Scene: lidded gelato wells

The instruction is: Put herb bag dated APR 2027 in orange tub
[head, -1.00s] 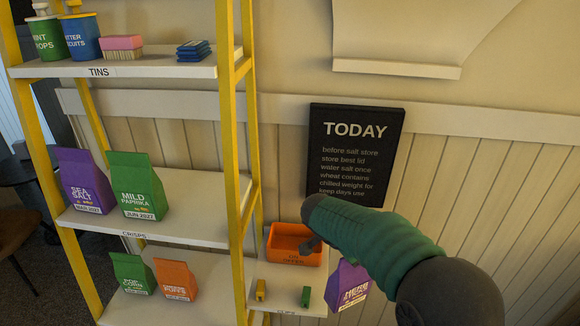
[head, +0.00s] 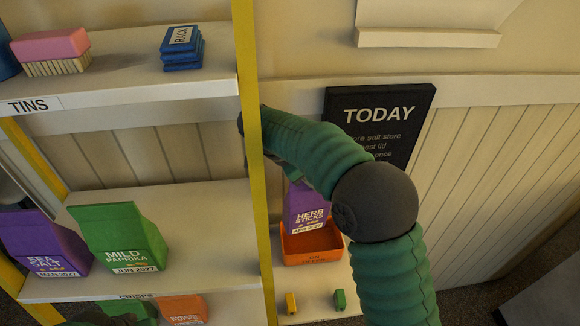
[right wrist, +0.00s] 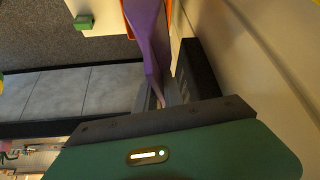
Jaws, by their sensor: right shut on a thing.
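The purple herb sticks bag (head: 305,205), labelled APR 2027, is upright over the back part of the orange tub (head: 315,258) in the head view. I cannot tell whether its bottom is inside the tub or just above it. In the right wrist view the purple bag (right wrist: 150,40) reaches down between the fingers of my right gripper (right wrist: 168,92), which is shut on it. In the head view this gripper is mostly hidden behind the yellow post and my arm. A sliver of orange tub shows beside the bag in the wrist view. My left gripper is not in view.
A yellow shelf post (head: 250,150) stands left of the tub. A yellow clip (head: 291,302) and a green clip (head: 340,299) lie in front of the tub. Sea salt (head: 45,250) and mild paprika (head: 120,240) bags stand on the left shelf. A TODAY board (head: 385,105) hangs behind.

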